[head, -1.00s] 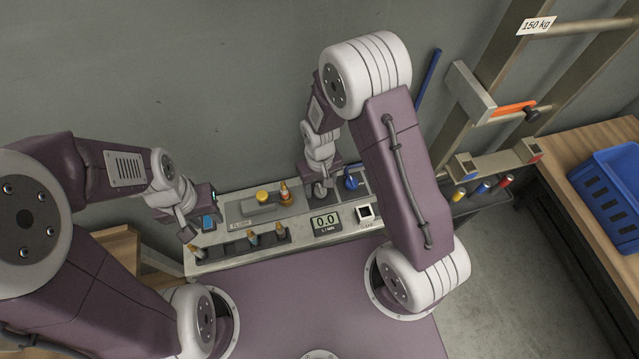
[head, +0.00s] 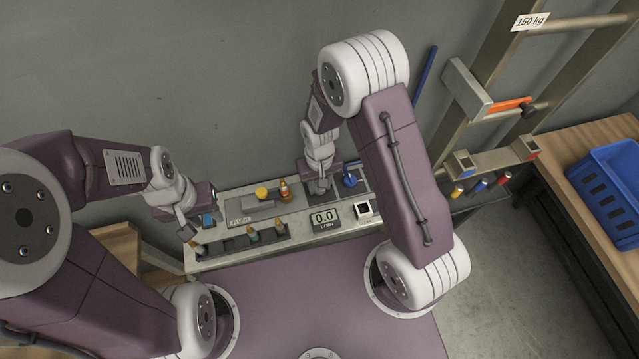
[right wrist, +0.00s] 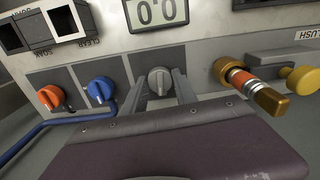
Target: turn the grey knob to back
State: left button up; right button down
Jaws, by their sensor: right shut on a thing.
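The grey knob (right wrist: 160,81) stands on a dark plate in the middle of the right wrist view, between the red-orange fitting and the blue knob. My right gripper (right wrist: 160,90) has one finger on each side of it and is shut on it. In the head view my right gripper (head: 318,188) is over the panel (head: 288,205) and mostly hides the knob. The knob's ridge looks roughly upright in the wrist view; its exact setting is hard to read. My left gripper (head: 196,228) is at the panel's left end; its jaws are too small to read.
A blue knob (right wrist: 100,90) and an orange knob (right wrist: 51,97) sit beside the grey one. A brass fitting (right wrist: 250,85) and a yellow knob (right wrist: 302,80) are on its other side. The display (head: 324,218) reads 0.0. A blue crate (head: 612,190) stands far right.

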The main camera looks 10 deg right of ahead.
jog(key=m, duration=0.5)
jog(key=shift+w+r, duration=0.1)
jog(key=shift+w, duration=0.05)
jog(key=m, duration=0.5)
jog(key=shift+p, duration=0.3)
jog(key=shift+m, duration=0.4)
jog(key=c, duration=1)
grip_release()
jog(key=shift+o, duration=0.2)
notch_tip(320, 180, up, 9)
jog(key=shift+b, duration=0.45)
